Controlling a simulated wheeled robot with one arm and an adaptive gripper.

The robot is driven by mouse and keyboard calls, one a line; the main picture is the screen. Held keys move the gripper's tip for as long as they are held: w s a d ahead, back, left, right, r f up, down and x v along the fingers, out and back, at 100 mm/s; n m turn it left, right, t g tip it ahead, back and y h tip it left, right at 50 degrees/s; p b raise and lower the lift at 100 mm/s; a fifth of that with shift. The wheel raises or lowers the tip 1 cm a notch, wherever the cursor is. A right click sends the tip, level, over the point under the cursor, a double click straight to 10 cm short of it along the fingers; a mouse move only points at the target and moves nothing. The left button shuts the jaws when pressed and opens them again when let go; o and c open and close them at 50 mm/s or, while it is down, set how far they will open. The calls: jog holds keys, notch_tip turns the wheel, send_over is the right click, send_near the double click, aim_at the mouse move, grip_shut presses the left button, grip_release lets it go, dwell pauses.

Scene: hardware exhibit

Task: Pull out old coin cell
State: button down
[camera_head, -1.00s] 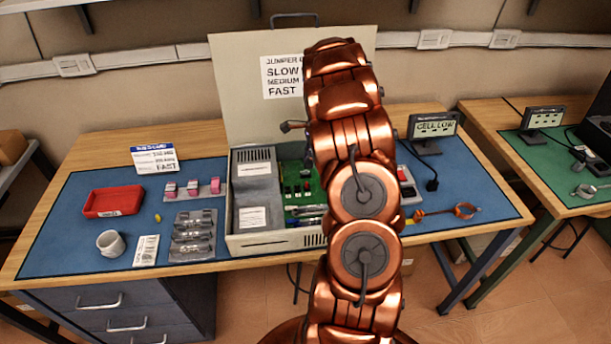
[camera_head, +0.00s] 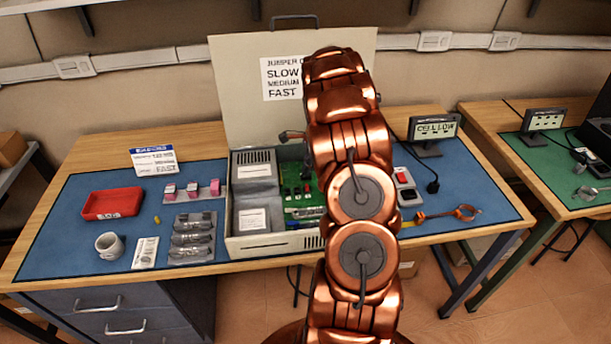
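An open beige computer case (camera_head: 268,244) stands in the middle of the blue mat, its lid raised behind it. A green circuit board (camera_head: 302,187) with small parts shows inside, partly behind my copper arm. The old coin cell cannot be made out; my arm covers the right part of the case. A display (camera_head: 434,129) at the right reads "CELL LOW". My gripper is not visible; only a small dark piece with a rounded end shows left of my arm, above the case, and I cannot tell what it is.
A red tray (camera_head: 113,202), a cup (camera_head: 109,245), pink-topped pieces (camera_head: 193,188) and a clear blister pack (camera_head: 192,238) lie left of the case. A copper-coloured tool (camera_head: 449,214) lies right. A sign (camera_head: 154,160) stands at the back left.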

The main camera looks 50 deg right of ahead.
jog(key=shift+w+a+p+v, duration=0.15)
jog(key=shift+p+v, duration=0.15)
jog(key=shift+v, duration=0.65)
jog(key=shift+w+a+p+v, duration=0.15)
jog(key=shift+p+v, duration=0.15)
jog(key=shift+v, duration=0.6)
jog(key=shift+w+a+p+v, duration=0.15)
jog(key=shift+p+v, duration=0.1)
jog(key=shift+v, duration=0.6)
jog(key=shift+a+p+v, duration=0.15)
jog(key=shift+p+v, duration=0.1)
jog(key=shift+v, duration=0.6)
jog(key=shift+w+a+p+v, duration=0.15)
jog(key=shift+p+v, duration=0.1)
jog(key=shift+v, duration=0.6)
jog(key=shift+r, duration=0.1)
